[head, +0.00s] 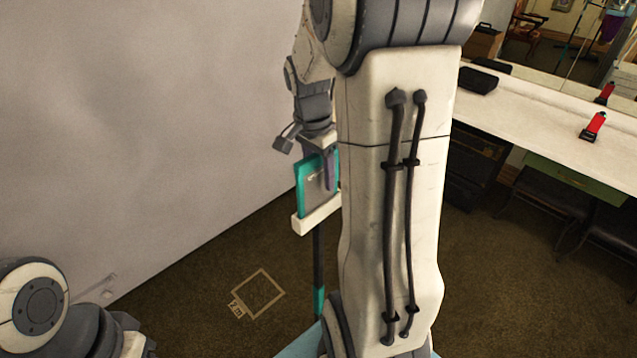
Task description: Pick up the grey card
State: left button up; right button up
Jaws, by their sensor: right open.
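The grey card (315,197) stands upright against a teal-edged board (301,186), on a white ledge (306,224) carried by a dark post. My right gripper (310,152) is open and points down at the top of the card, right by it. I cannot tell whether it touches the card. My right arm's large pale link hides the right side of the board and ledge. My left arm shows only in part at the lower left, and its gripper is out of view.
A grey wall (150,120) runs behind the stand on the left. A rectangle with a small tag is marked on the brown carpet (190,310). On the right is a white counter (540,120) with a red and black object (594,125) and black boxes (478,80); dark chairs (590,210) stand beneath.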

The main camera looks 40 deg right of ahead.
grip_shut()
dwell(0.3)
